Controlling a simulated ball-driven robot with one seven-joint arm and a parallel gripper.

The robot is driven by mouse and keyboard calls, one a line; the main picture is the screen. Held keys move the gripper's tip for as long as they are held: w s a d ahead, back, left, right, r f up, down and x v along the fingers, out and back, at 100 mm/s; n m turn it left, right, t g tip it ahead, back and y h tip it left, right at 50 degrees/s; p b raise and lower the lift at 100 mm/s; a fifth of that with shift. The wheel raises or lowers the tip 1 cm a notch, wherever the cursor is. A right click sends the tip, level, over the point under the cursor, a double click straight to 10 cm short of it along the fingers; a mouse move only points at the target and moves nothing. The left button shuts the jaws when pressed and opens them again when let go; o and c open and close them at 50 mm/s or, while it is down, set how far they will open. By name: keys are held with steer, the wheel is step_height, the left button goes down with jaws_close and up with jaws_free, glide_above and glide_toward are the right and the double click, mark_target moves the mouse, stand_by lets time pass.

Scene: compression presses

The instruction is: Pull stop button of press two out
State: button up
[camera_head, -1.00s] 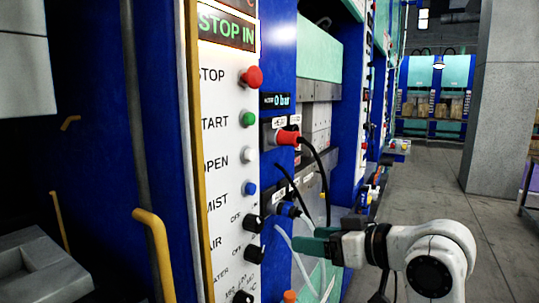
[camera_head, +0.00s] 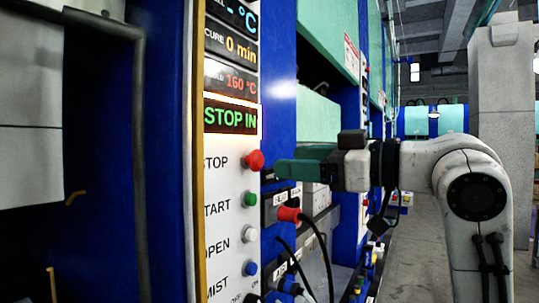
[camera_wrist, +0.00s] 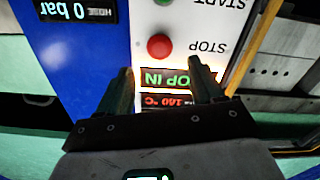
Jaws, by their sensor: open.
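The red stop button (camera_head: 255,160) sits on the white control panel (camera_head: 225,228), beside the printed word STOP. A lit display (camera_head: 230,119) above it reads STOP IN. My gripper (camera_head: 277,171) is just right of the button in the head view, with its green fingers pointing left toward the panel. In the upside-down wrist view the red button (camera_wrist: 160,46) shows ahead of and between the two spread fingers (camera_wrist: 162,75). The gripper is open and empty, and the fingers do not appear to touch the button.
The green start button (camera_head: 250,199), white open button (camera_head: 249,235) and blue mist button (camera_head: 249,268) lie below in a column. A red plug (camera_head: 289,214) with a black cable sticks out right of the panel. A yellow rail edges the panel's left side.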

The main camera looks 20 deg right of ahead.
mark_target(260, 160)
steer(key=p+x, duration=0.1)
steer(key=x, duration=0.5)
jaws_close()
stand_by(0.6)
